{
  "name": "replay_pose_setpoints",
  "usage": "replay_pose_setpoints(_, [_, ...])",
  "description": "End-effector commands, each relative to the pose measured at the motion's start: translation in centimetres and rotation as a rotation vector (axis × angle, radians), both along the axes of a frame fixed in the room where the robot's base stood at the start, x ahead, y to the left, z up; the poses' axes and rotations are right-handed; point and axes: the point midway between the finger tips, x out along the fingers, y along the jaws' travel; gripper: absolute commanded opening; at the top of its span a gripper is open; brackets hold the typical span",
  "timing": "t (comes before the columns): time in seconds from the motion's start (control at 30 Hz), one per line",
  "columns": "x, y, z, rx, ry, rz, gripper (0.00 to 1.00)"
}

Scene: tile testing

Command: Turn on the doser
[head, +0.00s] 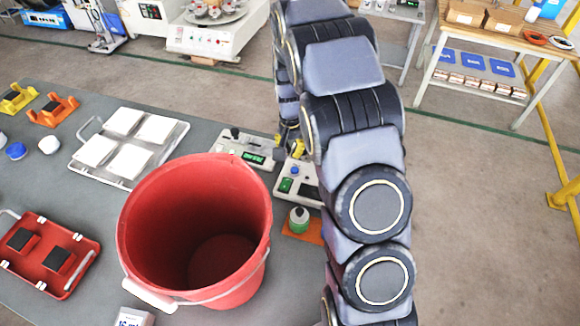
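Two small bench devices stand near the table's right edge, and I cannot tell for sure which is the doser. One is a grey-white unit (240,146) with a lit green display and small knobs. The other is a light unit (285,187) with a green button and a blue knob, partly covered by my arm. A small bottle (299,219) with a green band stands on an orange pad in front of it. My gripper (284,150) seems to be the dark end pointing down behind my arm, close to both devices. Its fingers are mostly hidden, and contact cannot be seen.
A large red bucket (136,232) stands left of the devices. A metal tray (87,163) with white tiles and a red tray (85,246) with dark blocks lie left. Yellow (17,101) and orange (54,112) holders sit at far left.

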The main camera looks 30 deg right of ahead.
Motion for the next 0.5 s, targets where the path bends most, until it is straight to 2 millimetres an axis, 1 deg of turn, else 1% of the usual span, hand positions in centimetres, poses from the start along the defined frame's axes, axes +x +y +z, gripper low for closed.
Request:
replay_pose_setpoints(0.03, [0.3,-0.2,1.1,-0.004,-0.009,0.000,0.00])
replay_pose_setpoints(0.1, [0.3,-0.3,2.2,-0.002,-0.006,0.000,0.00])
replay_pose_setpoints(0.2, [0.4,-0.4,3.2,-0.001,-0.003,0.000,0.00])
replay_pose_setpoints(0.33, [0.4,-0.4,3.9,-0.001,-0.001,0.000,0.00])
replay_pose_setpoints(0.5, [0.4,-0.4,4.1,0.000,0.001,0.000,0.00])
